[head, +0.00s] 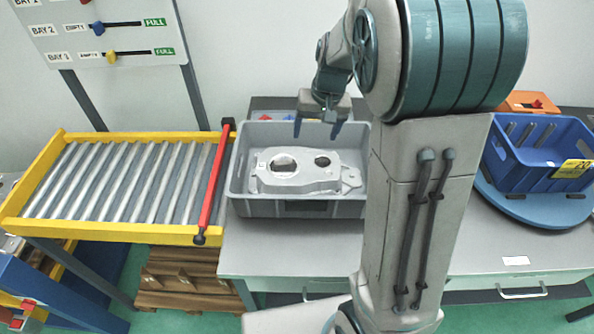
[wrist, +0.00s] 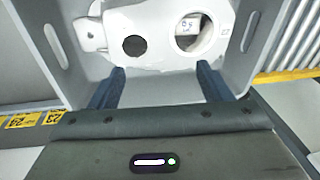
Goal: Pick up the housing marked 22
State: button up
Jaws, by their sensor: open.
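A pale aluminium housing (head: 300,171) with one large and one small round opening lies in a grey crate (head: 305,208). A small mark shows on it near the large opening, too small to read in the head view; in the wrist view the housing (wrist: 158,45) bears a small label that looks like 22. My gripper (head: 318,131) is open and empty, above the far part of the crate. In the wrist view its two blue fingers (wrist: 160,88) stand apart, at the housing's edge in the picture. I cannot tell any contact.
A roller conveyor (head: 130,185) with yellow rails and a red bar (head: 214,185) adjoins the crate on the left. A blue bin (head: 535,160) labelled 20 stands on a round blue turntable (head: 540,207) at right. Bare grey bench (head: 290,240) lies in front of the crate.

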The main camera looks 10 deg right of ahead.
aim_at(307, 163)
jog(key=f, duration=0.4)
jog(key=w+a+f+p, duration=0.1)
jog(key=f, duration=0.3)
jog(key=f+p, duration=0.1)
jog(key=f, duration=0.3)
jog(key=shift+w+a+f, duration=0.2)
jog(key=shift+a+f, duration=0.1)
jog(key=shift+f, duration=0.1)
grip_shut()
jog(key=shift+w+r, duration=0.1)
